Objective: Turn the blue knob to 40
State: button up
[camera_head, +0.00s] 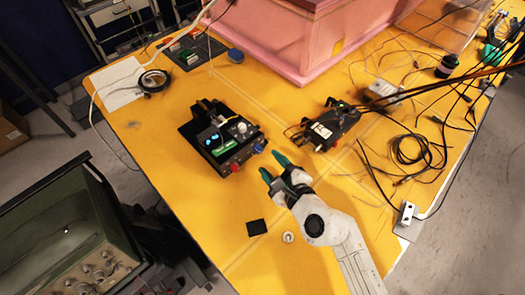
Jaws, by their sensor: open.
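A black box-shaped device (219,140) with a small lit blue display and a green part stands on the yellow table, left of centre. What looks like the blue knob (258,148) is a small blue spot at the device's right front corner, right of a red part (235,168). Its setting and any scale are too small to read. My gripper (272,164), with dark green fingertips, is open just right of and below the blue knob. The fingers point toward the device and look apart from the knob. Nothing shows between them.
A second black device (330,127) with cables stands right of my gripper. A pink foam enclosure (300,40) stands behind. Loose black cables (410,150) lie at the right. A black square (257,228) and a small white ring (288,237) lie near the front edge.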

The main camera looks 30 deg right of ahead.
aim_at(261, 152)
jog(key=shift+x, duration=2.7)
jog(key=shift+c, duration=0.2)
grip_shut()
